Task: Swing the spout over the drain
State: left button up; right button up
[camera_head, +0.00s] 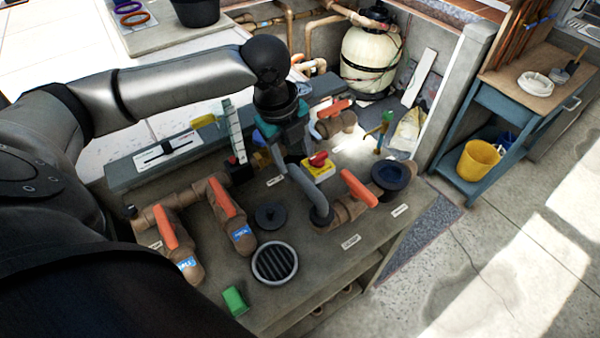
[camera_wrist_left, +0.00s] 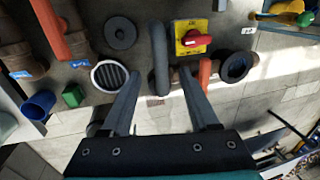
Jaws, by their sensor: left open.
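The spout (camera_head: 306,186) is a grey bent pipe standing on the bench beside a brown valve pipe with an orange handle (camera_head: 358,187). The drain (camera_head: 275,262) is a round slotted grate in a pale ring, nearer the front and left of the spout. My left gripper (camera_head: 287,155) is above the spout's far end, its fingers partly hidden in the head view. In the left wrist view the fingers (camera_wrist_left: 160,78) are apart, with the spout (camera_wrist_left: 158,55) showing between them and the drain (camera_wrist_left: 109,75) left of them. Contact cannot be told. My right gripper is not seen.
A black disc (camera_head: 270,216) lies behind the drain. Brown pipes with orange handles (camera_head: 228,197) stand left. A yellow box with a red knob (camera_head: 318,167) is close behind the spout. A dark blue bowl-like opening (camera_head: 391,178) is right. A green block (camera_head: 235,301) lies in front.

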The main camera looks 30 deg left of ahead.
aim_at(300, 176)
pick_arm(q)
jog(key=f, duration=0.2)
jog(key=w+f, duration=0.1)
jog(key=f, duration=0.4)
jog(key=shift+w+d, duration=0.15)
jog(key=shift+d, duration=0.1)
jog(key=shift+r, duration=0.1)
grip_shut()
dwell(1.0)
